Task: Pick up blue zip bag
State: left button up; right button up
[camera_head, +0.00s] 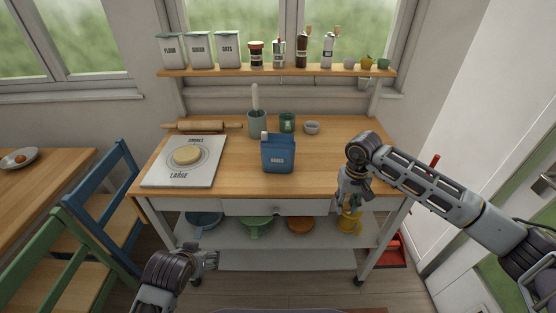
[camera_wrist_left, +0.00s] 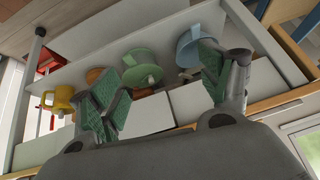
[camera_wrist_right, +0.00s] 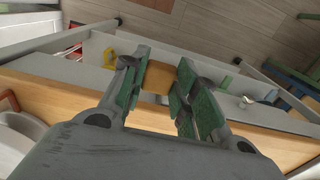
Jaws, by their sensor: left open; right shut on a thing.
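The blue zip bag (camera_head: 278,155) stands upright on the wooden worktop, near its front middle. A small pale part shows at its top left corner. My right gripper (camera_head: 352,194) is to the right of the bag and apart from it, at the worktop's front edge. In the right wrist view its fingers (camera_wrist_right: 160,90) are on either side of a small orange-brown thing (camera_wrist_right: 158,77), which I cannot identify. My left gripper (camera_head: 212,258) is low in front of the table, below the bag. In the left wrist view its fingers (camera_wrist_left: 165,90) are wide apart and empty.
A white board (camera_head: 160,178) with dough lies left of the bag. A grey crock (camera_head: 257,124), a green cup (camera_head: 287,122) and a small bowl (camera_head: 312,127) stand behind it. Worktop right of the bag is clear. Blue (camera_head: 115,190) and green (camera_head: 60,265) chairs stand at the left.

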pick_arm(q)
jog(key=w+r+t, duration=0.4)
jog(key=w+r, duration=0.1)
jog(key=w, duration=0.3)
jog(key=w+r+t, duration=0.4)
jog(key=w+r, duration=0.1)
jog(key=w, duration=0.4)
jog(key=w+d+r+m+h, duration=0.3)
jog(key=d+r+m+h, duration=0.3)
jog(key=h, duration=0.2)
jog(key=w+d+r+m+h, duration=0.4)
jog(key=d+r+m+h, duration=0.2)
jog(key=d+h, duration=0.15)
jog(key=s+a+f+m+g, duration=0.2)
jog(key=f+m+g, duration=0.1)
jog(key=g, duration=0.4)
jog(key=s+a+f+m+g+y, duration=0.1)
jog(key=s+a+f+m+g, duration=0.1)
jog(key=f+g, duration=0.3)
jog(key=shift+s+a+m+g, duration=0.15)
jog(key=shift+a+m+g, duration=0.6)
jog(key=shift+g, duration=1.05)
